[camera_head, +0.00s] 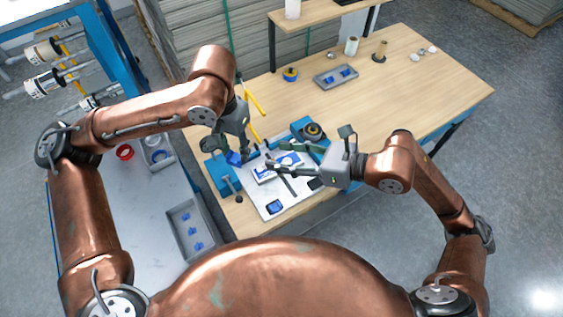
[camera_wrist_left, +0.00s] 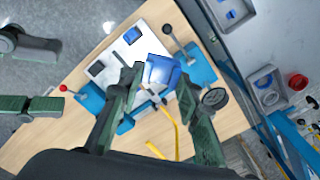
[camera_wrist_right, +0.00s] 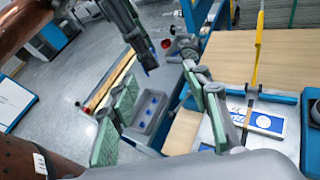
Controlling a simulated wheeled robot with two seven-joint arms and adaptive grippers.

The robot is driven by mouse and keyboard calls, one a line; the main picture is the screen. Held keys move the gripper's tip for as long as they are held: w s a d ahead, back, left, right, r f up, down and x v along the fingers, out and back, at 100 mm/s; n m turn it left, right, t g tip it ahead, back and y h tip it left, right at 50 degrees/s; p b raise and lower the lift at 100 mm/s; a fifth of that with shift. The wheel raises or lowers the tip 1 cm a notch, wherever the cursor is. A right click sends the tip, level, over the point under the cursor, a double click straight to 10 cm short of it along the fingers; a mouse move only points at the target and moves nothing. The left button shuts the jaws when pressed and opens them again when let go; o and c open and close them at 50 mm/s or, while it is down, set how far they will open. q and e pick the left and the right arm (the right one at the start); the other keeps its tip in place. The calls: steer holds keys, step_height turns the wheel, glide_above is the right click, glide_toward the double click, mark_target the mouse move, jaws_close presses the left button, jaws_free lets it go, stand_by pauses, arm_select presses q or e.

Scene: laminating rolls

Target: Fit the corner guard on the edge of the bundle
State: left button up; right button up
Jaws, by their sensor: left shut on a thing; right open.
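The white bundle with blue print (camera_head: 264,175) lies on the white plate of a blue fixture on the wooden table. It also shows in the right wrist view (camera_wrist_right: 268,122). My left gripper (camera_head: 240,150) is shut on a blue corner guard (camera_head: 234,158), just left of the bundle and apart from it as far as I can tell. The guard shows between the fingertips in the left wrist view (camera_wrist_left: 161,74). My right gripper (camera_head: 277,162) is open and empty, its fingers over the bundle's right side. Its spread fingers show in the right wrist view (camera_wrist_right: 165,105).
A yellow strap (camera_head: 253,103) rises behind the bundle. Another blue piece (camera_head: 276,206) lies on the plate's front. A grey tray (camera_head: 173,222) with several blue guards stands at left. A tape-like tool (camera_head: 313,131) sits behind my right gripper. The table's right side is clear.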

mark_target(236, 158)
steer(key=shift+n+h, duration=0.3)
steer(key=shift+n, duration=0.5)
steer(key=x, duration=0.4)
steer(key=s+x, duration=0.1)
steer(key=x, duration=0.6)
steer(key=shift+s+a+f, duration=0.25)
steer(key=shift+a+f, duration=0.05)
steer(key=shift+a, duration=0.3)
steer(key=shift+c, duration=0.2)
steer(key=c, duration=1.1)
arm_select(q)
steer(key=o, duration=0.9)
steer(key=shift+c, duration=0.2)
arm_select(e)
jaws_close()
